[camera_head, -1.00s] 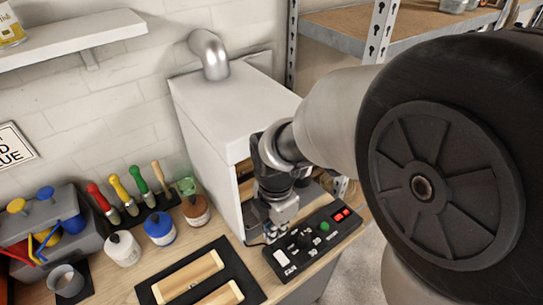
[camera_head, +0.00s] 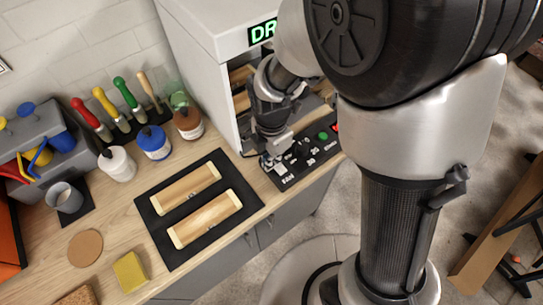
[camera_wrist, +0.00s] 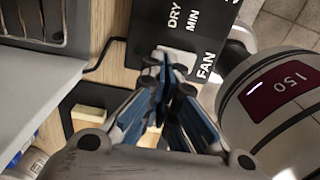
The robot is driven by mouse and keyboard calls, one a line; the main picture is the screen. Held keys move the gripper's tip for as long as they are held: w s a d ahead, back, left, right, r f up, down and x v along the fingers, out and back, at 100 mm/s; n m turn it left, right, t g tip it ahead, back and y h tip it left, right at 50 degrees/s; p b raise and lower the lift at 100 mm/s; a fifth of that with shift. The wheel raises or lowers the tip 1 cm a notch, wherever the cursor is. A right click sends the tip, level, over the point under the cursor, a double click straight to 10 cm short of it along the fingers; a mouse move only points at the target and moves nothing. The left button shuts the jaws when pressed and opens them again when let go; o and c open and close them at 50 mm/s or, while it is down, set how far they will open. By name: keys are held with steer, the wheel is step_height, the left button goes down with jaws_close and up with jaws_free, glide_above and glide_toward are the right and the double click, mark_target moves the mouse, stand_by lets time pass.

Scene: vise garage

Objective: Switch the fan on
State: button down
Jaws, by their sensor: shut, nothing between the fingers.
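The black control panel (camera_head: 322,150) lies on the bench in front of the white cabinet, with a green button (camera_head: 323,135), dark knobs and white lettering. In the wrist view the word FAN (camera_wrist: 207,66) is printed beside a pale switch (camera_wrist: 160,54) at the panel's end. My gripper (camera_head: 270,163) points down at this end of the panel. Its fingers are shut and empty. In the wrist view the fingertips (camera_wrist: 166,66) overlap the switch and hide part of it; I cannot tell whether they touch it or which way it is set.
The white cabinet (camera_head: 205,60) with a lit green sign stands behind the panel. A black mat (camera_head: 160,232) with wooden pieces lies to the left. Paint jars (camera_head: 155,143), brushes (camera_head: 104,100) and a grey cup (camera_head: 65,198) stand farther left. A cable runs beside the panel.

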steer(key=shift+w+f, duration=0.1)
steer(key=shift+f, duration=0.3)
steer(key=shift+s+d+r, duration=0.3)
steer(key=shift+s+d, duration=0.1)
steer(key=shift+s, duration=0.25)
steer(key=shift+r, duration=0.1)
steer(key=shift+a+r+p, duration=0.15)
steer(key=shift+r+p, duration=0.2)
steer(key=shift+p, duration=0.2)
step_height(320, 180, up, 13)
steer(key=w+p, duration=0.1)
steer(key=p, duration=0.5)
steer(key=shift+w+a, duration=0.3)
steer(key=shift+a, duration=0.15)
